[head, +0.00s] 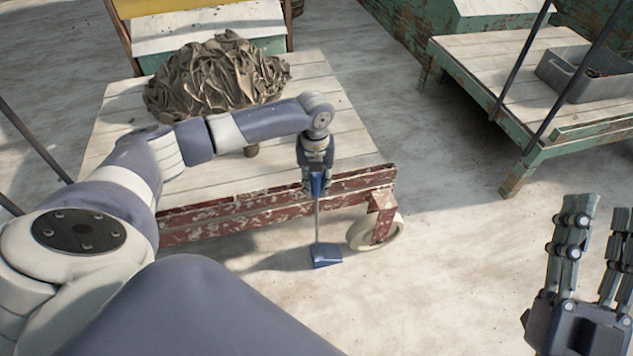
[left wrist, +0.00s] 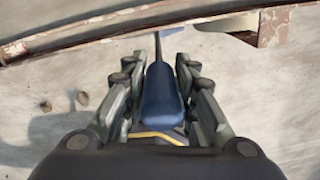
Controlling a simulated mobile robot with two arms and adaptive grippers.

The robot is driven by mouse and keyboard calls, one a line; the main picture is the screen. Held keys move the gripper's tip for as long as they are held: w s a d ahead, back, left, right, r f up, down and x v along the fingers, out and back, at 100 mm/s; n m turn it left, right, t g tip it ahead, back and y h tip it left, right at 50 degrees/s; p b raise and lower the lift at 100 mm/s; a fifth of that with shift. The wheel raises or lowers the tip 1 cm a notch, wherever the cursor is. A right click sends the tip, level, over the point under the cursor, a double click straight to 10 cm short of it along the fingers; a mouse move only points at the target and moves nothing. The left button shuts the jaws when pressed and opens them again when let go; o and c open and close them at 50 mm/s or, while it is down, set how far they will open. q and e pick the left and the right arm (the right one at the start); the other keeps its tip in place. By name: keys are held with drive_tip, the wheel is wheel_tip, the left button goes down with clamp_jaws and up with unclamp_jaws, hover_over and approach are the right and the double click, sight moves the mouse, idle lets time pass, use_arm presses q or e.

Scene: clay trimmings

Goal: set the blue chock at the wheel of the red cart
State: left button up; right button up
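The blue chock (head: 326,256) is a small wedge on a thin upright rod with a blue handle. My left gripper (head: 316,184) is shut on this handle, and the left wrist view shows the blue handle (left wrist: 160,95) between its fingers (left wrist: 160,78). The wedge is at or just above the floor; I cannot tell which. It is left of the pale wheel (head: 359,236) of the red cart (head: 270,200), with a small gap in the picture. In the left wrist view the wedge is mostly hidden. My right gripper (head: 594,250) is open and empty at the right edge.
A heap of clay trimmings (head: 218,78) lies on the red cart's plank top. A green cart (head: 520,70) with a grey bin (head: 580,75) and dark posts stands at the right back. The floor right of the wheel is clear.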

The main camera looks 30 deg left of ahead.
use_arm(q)
drive_tip(key=o, duration=0.5)
drive_tip(key=shift+f, duration=0.25)
